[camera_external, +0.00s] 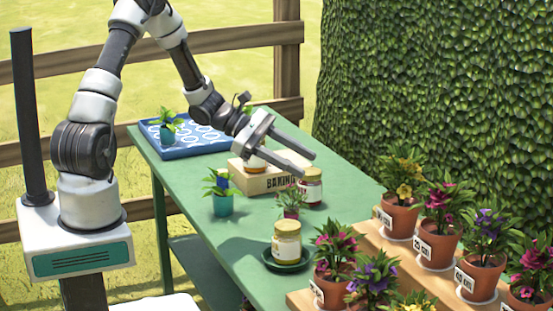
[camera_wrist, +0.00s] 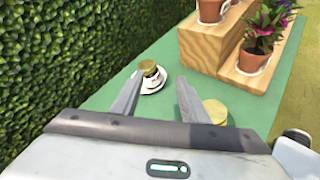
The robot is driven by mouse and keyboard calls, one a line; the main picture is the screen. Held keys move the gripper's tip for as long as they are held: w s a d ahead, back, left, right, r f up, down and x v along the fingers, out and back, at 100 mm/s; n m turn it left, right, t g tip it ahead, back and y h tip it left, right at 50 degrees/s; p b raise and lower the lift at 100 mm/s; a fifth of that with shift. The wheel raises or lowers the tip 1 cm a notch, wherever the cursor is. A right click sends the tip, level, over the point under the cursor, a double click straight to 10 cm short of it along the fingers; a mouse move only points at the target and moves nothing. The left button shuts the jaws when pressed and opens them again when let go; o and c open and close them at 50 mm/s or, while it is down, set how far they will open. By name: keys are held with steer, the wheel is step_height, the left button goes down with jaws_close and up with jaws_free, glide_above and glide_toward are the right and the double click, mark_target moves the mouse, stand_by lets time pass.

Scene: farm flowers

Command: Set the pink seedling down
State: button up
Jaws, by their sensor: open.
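The pink seedling (camera_external: 291,201), a small plant with pink flowers in a pink pot, stands upright on the green table in the external view, in front of the box. My gripper (camera_external: 312,167) is open and empty, above the table and apart from the seedling, which is lower. In the wrist view the two fingers of my gripper (camera_wrist: 160,80) are spread. I cannot make out the pink seedling there.
A blue tray (camera_external: 216,149) holds a teal-potted seedling at the table's far end. Another teal-potted seedling (camera_external: 222,204) stands left of the box (camera_external: 285,180). Jars (camera_external: 287,242) stand nearby, one on a dark saucer. Wooden steps (camera_external: 380,238) with potted flowers are at right.

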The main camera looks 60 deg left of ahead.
mark_target(290, 197)
steer(key=w+a+f+n+t+y, duration=0.1)
steer(key=a+f+n, duration=0.1)
steer(key=a, duration=0.1)
steer(key=a+f+n+t+y, duration=0.1)
steer(key=a+f+n, duration=0.2)
steer(key=a, duration=0.1)
steer(key=w+a+f+n+t+y, duration=0.1)
steer(key=a+f+n, duration=0.1)
steer(key=a+n, duration=0.1)
steer(key=shift+w+a+f+t, duration=0.25)
steer(key=shift+w+f+t, duration=0.05)
steer(key=shift+f+t, duration=0.1)
steer(key=shift+n, duration=0.3)
step_height(290, 197, down, 5)
steer(key=shift+a+r+b, duration=0.1)
steer(key=shift+a+b, duration=0.05)
steer(key=shift+b, duration=0.15)
step_height(290, 197, down, 2)
steer(key=shift+f, duration=0.1)
steer(key=x, duration=0.5)
steer(key=shift+b, duration=0.3)
jaws_close()
